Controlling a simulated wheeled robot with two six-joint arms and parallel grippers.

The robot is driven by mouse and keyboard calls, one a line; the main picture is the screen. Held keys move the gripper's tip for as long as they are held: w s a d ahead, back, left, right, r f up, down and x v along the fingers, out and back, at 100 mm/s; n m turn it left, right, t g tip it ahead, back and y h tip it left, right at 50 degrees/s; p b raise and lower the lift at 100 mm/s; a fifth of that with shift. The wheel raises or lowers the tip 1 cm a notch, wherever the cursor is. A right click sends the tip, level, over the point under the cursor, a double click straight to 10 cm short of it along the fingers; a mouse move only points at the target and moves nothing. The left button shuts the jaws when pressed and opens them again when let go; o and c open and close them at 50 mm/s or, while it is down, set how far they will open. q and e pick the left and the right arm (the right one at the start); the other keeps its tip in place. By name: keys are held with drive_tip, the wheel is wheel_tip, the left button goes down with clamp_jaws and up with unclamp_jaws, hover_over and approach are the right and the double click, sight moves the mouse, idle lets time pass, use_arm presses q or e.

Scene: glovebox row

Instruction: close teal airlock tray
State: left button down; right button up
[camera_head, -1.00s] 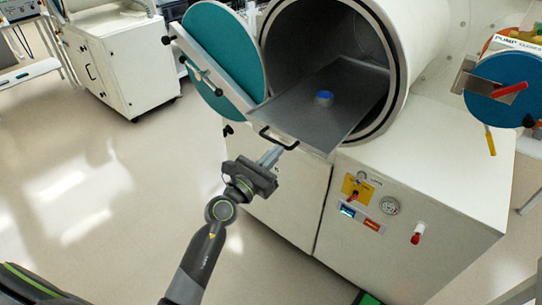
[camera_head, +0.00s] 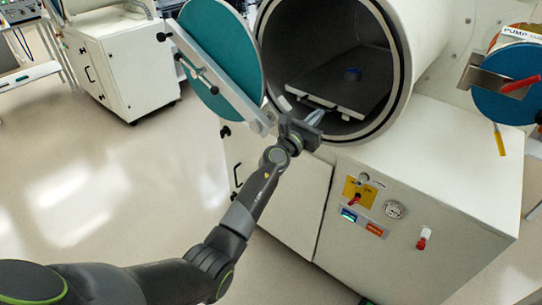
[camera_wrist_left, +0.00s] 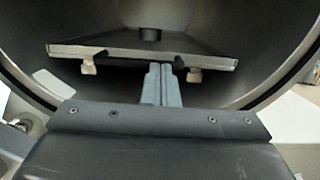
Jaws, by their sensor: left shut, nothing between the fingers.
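The airlock tray (camera_head: 335,88) is a dark grey sheet lying inside the round chamber (camera_head: 402,75), its front edge behind the chamber's rim. The teal door (camera_head: 222,48) stands swung open to the left.
A white cabinet (camera_head: 430,180) with a yellow valve plate, gauge and red handle stands below the chamber. A blue disc (camera_head: 505,95) with a red handle is at the right. Open floor (camera_head: 130,190) lies to the left.

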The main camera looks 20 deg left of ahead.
use_arm(q)
drive_tip(key=shift+w+d, duration=0.1)
drive_tip(key=shift+w, duration=0.3)
drive_tip(key=shift+s, duration=0.1)
drive_tip(key=p+v, duration=0.1)
drive_tip(key=v, duration=1.6)
drive_tip(key=shift+s+p, duration=0.15)
drive_tip(key=shift+p, duration=0.25)
